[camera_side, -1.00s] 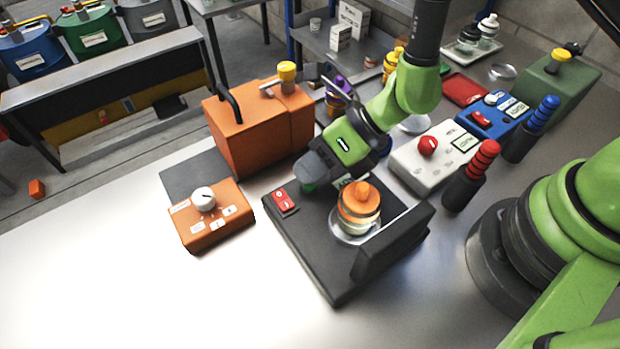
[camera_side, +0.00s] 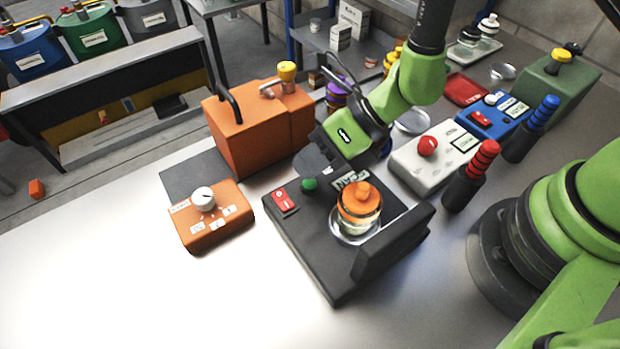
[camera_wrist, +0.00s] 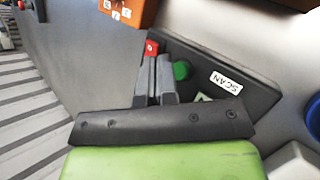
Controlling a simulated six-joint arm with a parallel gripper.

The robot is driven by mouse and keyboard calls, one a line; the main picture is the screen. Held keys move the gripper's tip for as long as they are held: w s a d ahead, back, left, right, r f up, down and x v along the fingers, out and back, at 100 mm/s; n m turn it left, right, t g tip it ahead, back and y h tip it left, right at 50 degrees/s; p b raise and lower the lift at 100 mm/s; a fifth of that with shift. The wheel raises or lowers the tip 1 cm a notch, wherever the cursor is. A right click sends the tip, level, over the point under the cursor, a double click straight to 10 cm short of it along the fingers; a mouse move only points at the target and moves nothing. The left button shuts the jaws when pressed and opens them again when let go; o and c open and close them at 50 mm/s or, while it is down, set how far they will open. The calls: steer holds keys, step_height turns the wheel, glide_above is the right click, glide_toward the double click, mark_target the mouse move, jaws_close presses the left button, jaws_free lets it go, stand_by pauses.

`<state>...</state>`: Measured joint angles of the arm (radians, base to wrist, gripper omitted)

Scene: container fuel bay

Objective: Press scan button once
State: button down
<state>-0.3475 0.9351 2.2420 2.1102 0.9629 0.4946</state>
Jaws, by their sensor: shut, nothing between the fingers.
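The green scan button (camera_side: 309,184) sits on the black scanner (camera_side: 310,240), beside a white SCAN label (camera_side: 350,179). In the wrist view the green button (camera_wrist: 181,70) shows just right of my fingers, with the SCAN label (camera_wrist: 226,82) further right. My gripper (camera_side: 308,166) is shut and empty. It is behind the button in the side view, and the button is in full sight there. In the wrist view my gripper's fingertips (camera_wrist: 157,60) are side by side, next to the button; their height above the scanner is unclear.
A red switch (camera_side: 285,200) is on the scanner, left of the button. An orange-lidded jar (camera_side: 359,208) stands on the scanner's round plate. An orange control box (camera_side: 212,230) is to the left, an orange canister (camera_side: 240,130) behind, a white box (camera_side: 410,168) to the right.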

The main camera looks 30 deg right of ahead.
mark_target(311, 180)
steer(key=shift+r, duration=2.5)
steer(key=s+d+r+n+y, duration=0.1)
steer(key=s+d+r+n, duration=0.1)
steer(key=r+n, duration=0.5)
steer(key=s+d+r+n, duration=0.2)
steer(key=s+r+n, duration=0.1)
steer(key=r+n, duration=0.4)
steer(key=s+d+r+n+t+h, duration=0.1)
steer(key=s+d+r+n+h, duration=0.1)
steer(key=d+n, duration=0.4)
steer(key=s+d+r+n+t+h, duration=0.2)
steer(key=s+d+r+n+h, duration=0.1)
steer(key=s+d+n+h, duration=0.2)
steer(key=s+d+n, duration=0.1)
steer(key=n, duration=0.1)
steer(key=shift+d+r+n, duration=0.2)
steer(key=shift+r+n, duration=0.1)
steer(key=shift+n, duration=0.1)
